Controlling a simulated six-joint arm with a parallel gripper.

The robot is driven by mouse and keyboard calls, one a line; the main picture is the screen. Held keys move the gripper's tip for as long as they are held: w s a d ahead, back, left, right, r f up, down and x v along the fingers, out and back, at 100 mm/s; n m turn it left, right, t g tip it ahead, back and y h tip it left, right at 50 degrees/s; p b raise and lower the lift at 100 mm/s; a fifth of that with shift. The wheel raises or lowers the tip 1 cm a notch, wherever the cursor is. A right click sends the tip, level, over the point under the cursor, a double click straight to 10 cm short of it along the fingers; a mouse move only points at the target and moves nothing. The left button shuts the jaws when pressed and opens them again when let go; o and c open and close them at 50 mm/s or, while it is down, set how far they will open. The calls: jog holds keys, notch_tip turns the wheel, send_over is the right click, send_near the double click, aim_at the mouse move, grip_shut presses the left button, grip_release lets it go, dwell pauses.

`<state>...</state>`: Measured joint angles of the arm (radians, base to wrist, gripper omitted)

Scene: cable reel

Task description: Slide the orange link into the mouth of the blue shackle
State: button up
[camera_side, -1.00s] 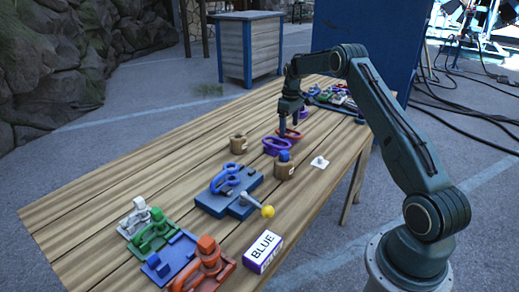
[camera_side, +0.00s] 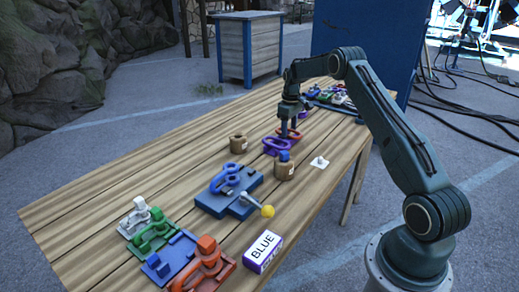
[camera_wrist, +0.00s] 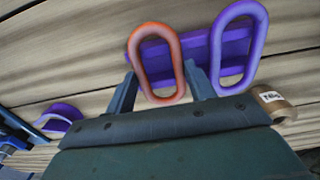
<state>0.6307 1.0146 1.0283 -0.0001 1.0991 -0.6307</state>
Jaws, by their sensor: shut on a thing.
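The orange link (camera_wrist: 182,66) is an oval ring, standing in front of a purple holder (camera_wrist: 198,46) in the wrist view. My gripper (camera_wrist: 160,90) has one finger on each side of its lower part and is shut on it. In the side view my gripper (camera_side: 289,134) points down at the orange link (camera_side: 297,133) beside the purple holder (camera_side: 275,147). The blue shackle (camera_side: 231,171) appears as looped blue shapes on a blue fixture (camera_side: 214,202), nearer the camera and well away from my gripper. Its mouth is too small to make out.
A purple link (camera_wrist: 262,40) stands close right of the orange one. Wooden pots (camera_side: 238,143) (camera_side: 284,172), a yellow-knobbed lever (camera_side: 267,211), a BLUE box (camera_side: 263,252) and coloured stands (camera_side: 154,232) occupy the table. Its left side is clear.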

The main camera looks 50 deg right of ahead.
notch_tip(320, 180, up, 7)
dwell(1.0)
jog(key=shift+a, duration=0.1)
jog(key=a+n, duration=1.8)
jog(key=a, duration=0.5)
jog(key=shift+s+r, duration=0.3)
jog(key=shift+s, duration=0.1)
jog(key=shift+a+f, duration=0.1)
jog(key=shift+f, duration=0.15)
jog(key=shift+f, duration=2.5)
jog(key=shift+a, duration=4)
